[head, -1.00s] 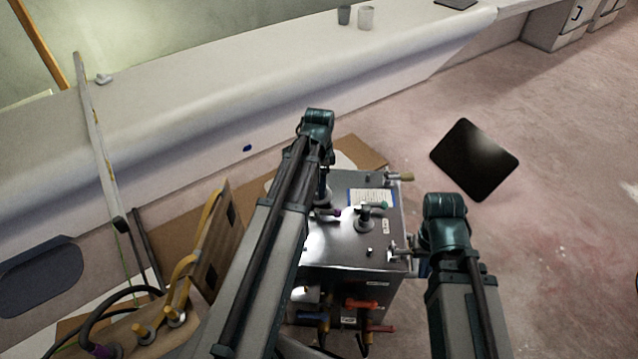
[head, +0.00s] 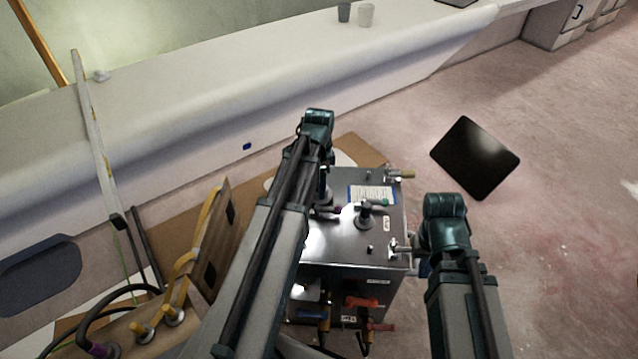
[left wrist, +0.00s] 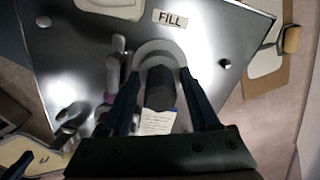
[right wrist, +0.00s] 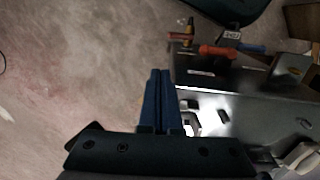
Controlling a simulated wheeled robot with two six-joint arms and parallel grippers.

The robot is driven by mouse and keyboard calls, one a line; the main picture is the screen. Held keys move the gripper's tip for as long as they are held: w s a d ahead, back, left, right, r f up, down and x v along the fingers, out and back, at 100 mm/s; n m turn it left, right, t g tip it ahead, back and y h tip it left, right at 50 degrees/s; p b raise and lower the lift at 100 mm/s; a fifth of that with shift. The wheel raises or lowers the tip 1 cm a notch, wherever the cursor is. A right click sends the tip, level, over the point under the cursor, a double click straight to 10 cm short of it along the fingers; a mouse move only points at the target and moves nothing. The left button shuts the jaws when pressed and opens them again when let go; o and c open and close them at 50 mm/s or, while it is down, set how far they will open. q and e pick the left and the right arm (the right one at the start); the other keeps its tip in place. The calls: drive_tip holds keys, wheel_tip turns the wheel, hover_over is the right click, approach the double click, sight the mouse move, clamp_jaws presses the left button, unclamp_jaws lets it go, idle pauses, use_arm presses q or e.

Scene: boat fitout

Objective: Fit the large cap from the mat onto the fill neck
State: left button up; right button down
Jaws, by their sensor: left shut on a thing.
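The left gripper (left wrist: 160,100) is shut on the large cap (left wrist: 162,88), a dark cylinder between its fingers. Under the cap is a pale grey ring at the fill neck (left wrist: 160,50), beside the FILL label (left wrist: 170,19) on the steel tank. I cannot tell whether the cap is seated or just above the neck. The right gripper (right wrist: 158,98) is shut and empty, beside the tank's right side. A black square mat (head: 475,158) lies bare on the floor.
A wooden board with hoses (head: 215,240) stands left. The floor at right is clear.

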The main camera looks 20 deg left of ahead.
use_arm(q)
drive_tip(key=shift+f, duration=0.3)
drive_tip(key=shift+f+b, duration=0.3)
drive_tip(key=shift+b, duration=0.25)
drive_tip(key=o, duration=1.5)
drive_tip(key=shift+o, duration=0.3)
drive_tip(key=shift+r, duration=0.1)
wheel_tip(320, 180, up, 8)
drive_tip(key=p, duration=0.8)
drive_tip(key=shift+r+p, duration=0.25)
drive_tip(key=shift+p, duration=0.1)
